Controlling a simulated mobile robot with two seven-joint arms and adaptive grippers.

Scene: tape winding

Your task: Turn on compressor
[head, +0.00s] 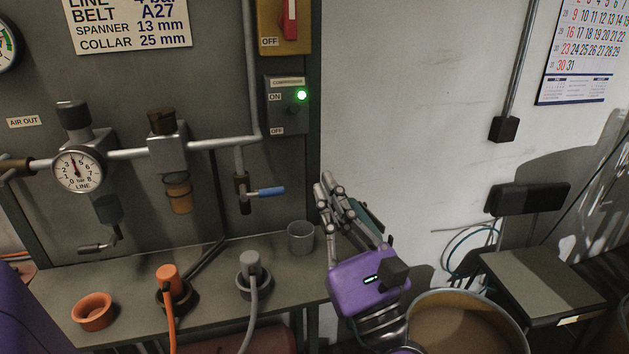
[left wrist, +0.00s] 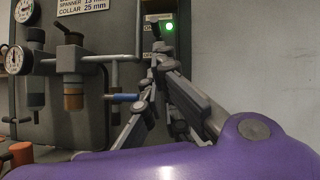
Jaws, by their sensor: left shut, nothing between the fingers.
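The compressor switch box (head: 275,117) is a grey box on the panel's right edge, marked ON at the top and OFF at the bottom. Its green lamp (head: 301,95) is lit, and a dark knob (head: 293,110) sits just below the lamp. In the left wrist view the lit lamp (left wrist: 169,27) shows above my fingers, which partly hide the box. My left gripper (head: 326,184) is purple with grey fingers, shut and empty. In the head view it is below and to the right of the box, apart from it. My right gripper is out of view.
A yellow switch box (head: 273,24) with a red handle, at OFF, sits above. A blue-handled valve (head: 270,192) and a line gauge (head: 78,170) are on the pipework. A grey cup (head: 301,238) stands on the shelf near my gripper. A round drum (head: 470,299) is at lower right.

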